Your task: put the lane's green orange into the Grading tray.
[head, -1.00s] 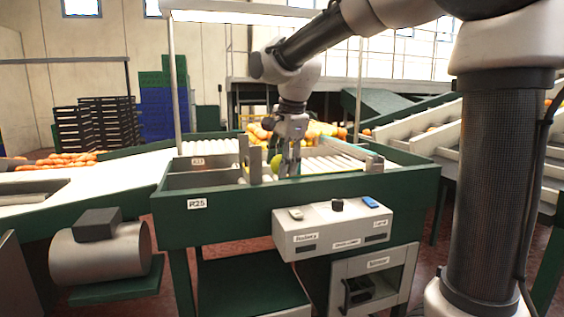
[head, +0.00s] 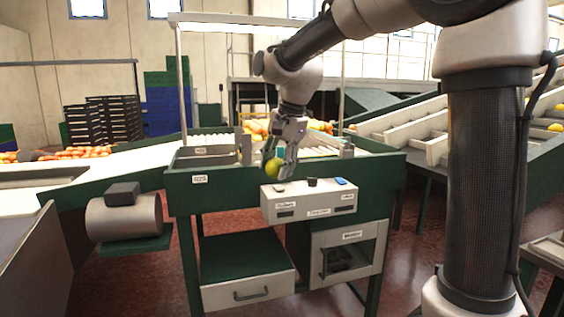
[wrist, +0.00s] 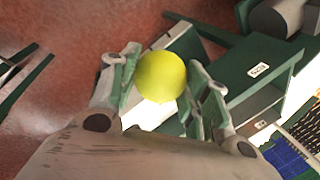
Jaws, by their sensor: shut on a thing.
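The green orange (head: 273,167) is yellow-green and round. My gripper (head: 282,168) is shut on it and holds it in the air, in front of the sorting bench's front edge, to the upper left of the grey control box. In the wrist view the green orange (wrist: 161,76) sits between the two fingers of my gripper (wrist: 160,84), with the bench and red floor below. I cannot make out which tray is the Grading tray.
The green sorting bench (head: 182,190) bears a grey control box (head: 309,203) on its front. A drawer (head: 249,290) and a cubby (head: 350,257) are underneath. A conveyor (head: 110,180) with a metal drum (head: 123,217) lies left. Red floor is open in front.

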